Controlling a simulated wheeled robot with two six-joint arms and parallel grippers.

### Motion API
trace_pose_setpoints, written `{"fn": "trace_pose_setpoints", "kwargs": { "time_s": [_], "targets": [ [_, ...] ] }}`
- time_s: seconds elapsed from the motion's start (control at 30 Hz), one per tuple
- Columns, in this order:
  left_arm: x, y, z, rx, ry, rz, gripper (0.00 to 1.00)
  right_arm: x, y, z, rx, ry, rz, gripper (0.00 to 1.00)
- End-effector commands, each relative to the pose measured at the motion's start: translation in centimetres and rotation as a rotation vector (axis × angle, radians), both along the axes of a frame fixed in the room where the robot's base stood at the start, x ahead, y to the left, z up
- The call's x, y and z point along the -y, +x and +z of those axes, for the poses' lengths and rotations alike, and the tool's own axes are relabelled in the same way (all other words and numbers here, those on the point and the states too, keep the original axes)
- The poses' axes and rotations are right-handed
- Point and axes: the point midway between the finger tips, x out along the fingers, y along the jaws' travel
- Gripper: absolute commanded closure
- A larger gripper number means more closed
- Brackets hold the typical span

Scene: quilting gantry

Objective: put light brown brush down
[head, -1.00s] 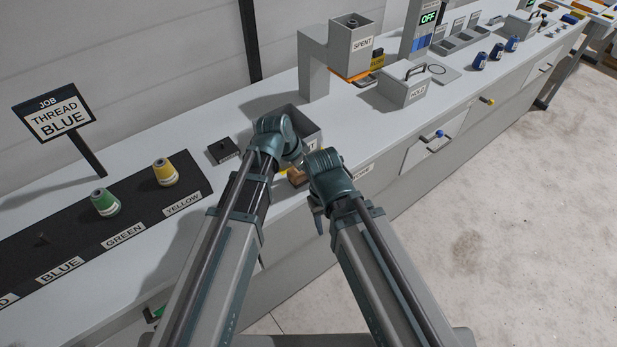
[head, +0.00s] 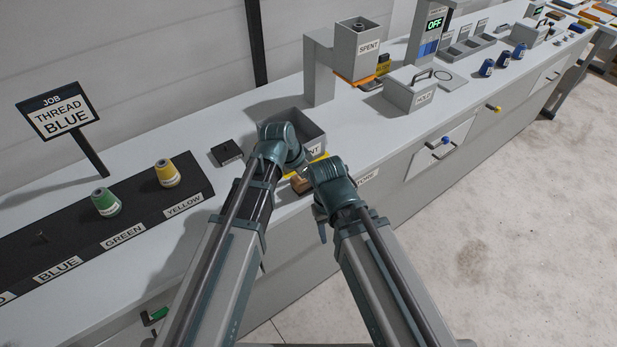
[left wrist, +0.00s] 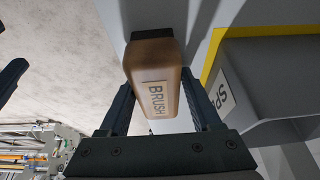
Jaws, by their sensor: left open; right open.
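The light brown brush (head: 300,185) is a small wooden block by the counter's front edge, in front of the open grey bin with a yellow edge. In the left wrist view the brush (left wrist: 153,75), labelled BRUSH, lies between the two fingers of my left gripper (left wrist: 157,92). These fingers are open on either side of it. Whether the brush's underside rests fully on the counter is hidden. In the head view the left gripper's fingers are hidden by its wrist. My right gripper (head: 322,228) is open and empty, right of the brush, near the counter's front edge.
The grey bin (head: 311,130) stands just behind the brush. A black strip holds a green spool (head: 105,202) and a yellow spool (head: 167,173). Counter between bin and HOLD box is clear.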

Motion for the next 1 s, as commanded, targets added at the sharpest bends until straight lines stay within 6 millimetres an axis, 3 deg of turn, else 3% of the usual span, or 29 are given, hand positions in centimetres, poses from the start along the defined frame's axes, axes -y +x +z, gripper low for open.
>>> {"fn": "trace_pose_setpoints", "kwargs": {
  "time_s": [0.27,0.47,1.0],
  "targets": [
    [0.2,-0.5,0.0,-0.01,0.0,-0.009,0.13,0.0,0.0,0.1,0.0,0.0,0.0,0.5],
    [-0.1,-0.7,1.4,-0.008,0.001,-0.007,0.13,0.0,0.0,1.4,0.0,0.0,0.0,0.5],
    [-2.8,-2.4,9.3,-0.005,0.0,-0.003,0.13,0.0,0.0,9.3,0.0,0.0,0.001,0.5]
  ]
}}
